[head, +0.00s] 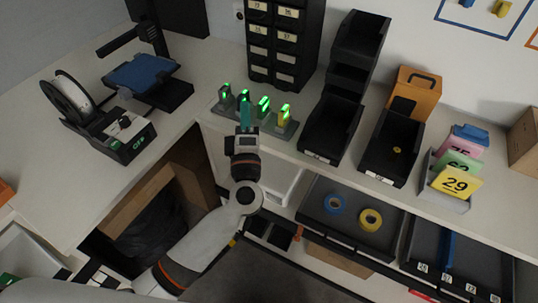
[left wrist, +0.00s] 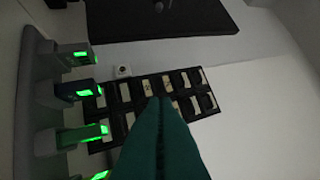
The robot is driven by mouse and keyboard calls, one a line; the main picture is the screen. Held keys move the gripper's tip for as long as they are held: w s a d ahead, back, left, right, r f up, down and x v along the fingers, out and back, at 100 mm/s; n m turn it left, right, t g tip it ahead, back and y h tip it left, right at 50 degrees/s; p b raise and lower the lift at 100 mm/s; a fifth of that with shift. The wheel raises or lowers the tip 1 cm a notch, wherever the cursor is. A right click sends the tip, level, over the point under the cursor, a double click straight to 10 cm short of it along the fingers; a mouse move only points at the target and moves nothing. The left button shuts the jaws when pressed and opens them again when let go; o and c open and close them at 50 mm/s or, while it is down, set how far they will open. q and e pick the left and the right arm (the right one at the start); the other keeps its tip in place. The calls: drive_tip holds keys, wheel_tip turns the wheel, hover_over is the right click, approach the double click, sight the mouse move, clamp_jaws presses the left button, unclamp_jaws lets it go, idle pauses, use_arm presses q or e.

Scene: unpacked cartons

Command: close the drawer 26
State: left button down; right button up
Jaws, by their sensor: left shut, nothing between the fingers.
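My left gripper (head: 246,114), with teal fingers, is shut and empty above the front edge of the worktop, close to the charging rack. Its fingers also show in the left wrist view (left wrist: 158,125), pointing toward the black cabinet of small drawers (left wrist: 150,95). That cabinet (head: 283,45) stands at the back of the worktop in the head view, with pale number labels. The labels are too small to read surely, so I cannot tell which drawer is 26 or whether it stands out. My right gripper is not in view.
The charging rack (head: 255,124) with green-lit devices is beside my left gripper. Black bins (head: 332,135) stand to the right. Under the worktop, an open black drawer (head: 350,228) holds blue and yellow tape rolls. A printer-like machine (head: 145,75) stands at left.

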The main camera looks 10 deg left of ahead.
use_arm(q)
drive_tip(key=s+d+f+m+g+h, duration=0.2)
drive_tip(key=d+f+m+h, duration=0.3)
drive_tip(key=f+m+h, duration=0.5)
drive_tip(key=s+f+m, duration=0.1)
drive_tip(key=m, duration=0.1)
drive_tip(key=shift+d+m+g, duration=0.3)
drive_tip(key=shift+d, duration=0.1)
